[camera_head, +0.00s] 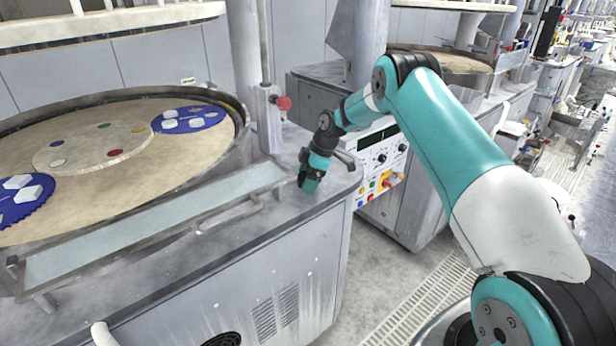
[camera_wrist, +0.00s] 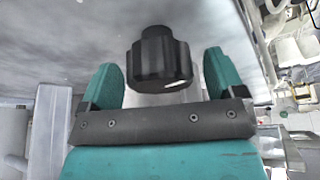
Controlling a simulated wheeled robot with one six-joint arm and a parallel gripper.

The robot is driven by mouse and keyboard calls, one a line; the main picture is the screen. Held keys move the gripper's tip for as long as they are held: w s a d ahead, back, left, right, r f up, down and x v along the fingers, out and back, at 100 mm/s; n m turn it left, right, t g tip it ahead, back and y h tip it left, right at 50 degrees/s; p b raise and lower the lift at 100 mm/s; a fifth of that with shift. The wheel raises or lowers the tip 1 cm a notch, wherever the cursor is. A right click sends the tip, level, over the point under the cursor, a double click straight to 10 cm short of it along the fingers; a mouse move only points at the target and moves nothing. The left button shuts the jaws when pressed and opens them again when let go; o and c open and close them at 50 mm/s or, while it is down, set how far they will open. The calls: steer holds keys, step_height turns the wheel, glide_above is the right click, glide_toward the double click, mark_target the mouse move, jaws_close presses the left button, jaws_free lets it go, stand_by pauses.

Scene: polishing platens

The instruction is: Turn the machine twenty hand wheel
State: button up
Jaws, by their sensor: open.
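A black ribbed knob (camera_wrist: 160,60), which looks like the hand wheel, stands out from a grey machine surface in the wrist view. My gripper (camera_wrist: 160,78) is open, with one teal finger on each side of the knob and a visible gap to both. In the head view my gripper (camera_head: 311,180) is at the right end of the near machine's grey top (camera_head: 255,212). The knob is hidden there by my gripper and arm. No machine number is readable.
A round platen (camera_head: 100,150) with blue carriers (camera_head: 188,119) fills the left. A red knob (camera_head: 283,103) sits on a post behind my gripper. A control panel (camera_head: 381,160) with buttons stands just right. Open floor (camera_head: 385,265) lies below.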

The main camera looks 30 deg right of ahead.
steer(key=c, duration=0.9)
